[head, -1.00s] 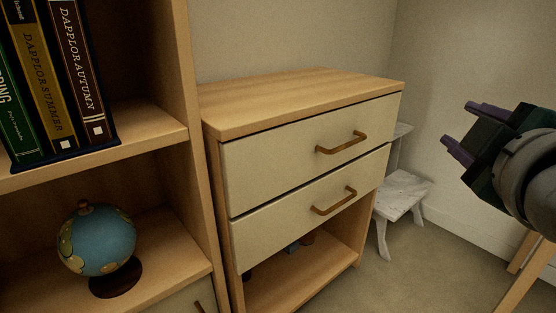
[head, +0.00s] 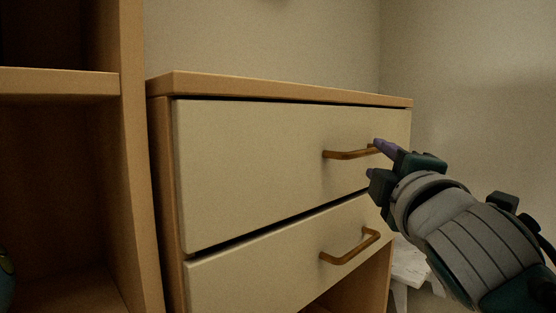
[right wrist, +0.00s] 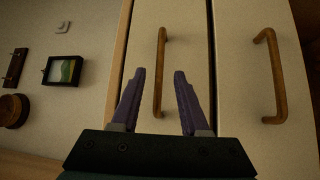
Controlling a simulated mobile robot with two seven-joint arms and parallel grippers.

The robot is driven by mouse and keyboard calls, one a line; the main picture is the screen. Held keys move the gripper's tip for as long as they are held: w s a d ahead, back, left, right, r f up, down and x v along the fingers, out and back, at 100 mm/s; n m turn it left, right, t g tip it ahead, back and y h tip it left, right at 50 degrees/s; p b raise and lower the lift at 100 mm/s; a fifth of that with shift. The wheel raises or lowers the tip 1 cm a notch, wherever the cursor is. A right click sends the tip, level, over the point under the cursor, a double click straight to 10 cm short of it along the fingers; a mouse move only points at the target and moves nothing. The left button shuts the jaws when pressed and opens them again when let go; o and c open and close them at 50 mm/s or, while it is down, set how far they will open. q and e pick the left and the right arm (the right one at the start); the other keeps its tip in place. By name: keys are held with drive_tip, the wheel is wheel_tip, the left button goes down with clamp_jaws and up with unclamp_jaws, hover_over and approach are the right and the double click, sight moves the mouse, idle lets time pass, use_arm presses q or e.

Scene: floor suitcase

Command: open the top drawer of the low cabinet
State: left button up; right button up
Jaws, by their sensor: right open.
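The low cabinet (head: 300,90) has a wooden top and two pale drawer fronts. The top drawer (head: 240,170) looks closed, with a brown bar handle (head: 345,155) that also shows in the right wrist view (right wrist: 161,75). My right gripper (head: 375,158) is open, at the right end of this handle in the head view. In the right wrist view its purple fingers (right wrist: 160,98) lie on either side of the handle, which shows between them. I cannot tell whether they touch it. My left gripper is not in view.
The lower drawer (head: 280,265) has a similar handle (head: 350,246). A wooden shelf unit (head: 135,170) stands close on the left. A white stool (head: 408,262) is partly hidden behind my right arm.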

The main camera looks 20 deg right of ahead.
sight(370, 153)
drive_tip(key=shift+b+x, duration=0.8)
drive_tip(key=shift+x, duration=2.05)
clamp_jaws()
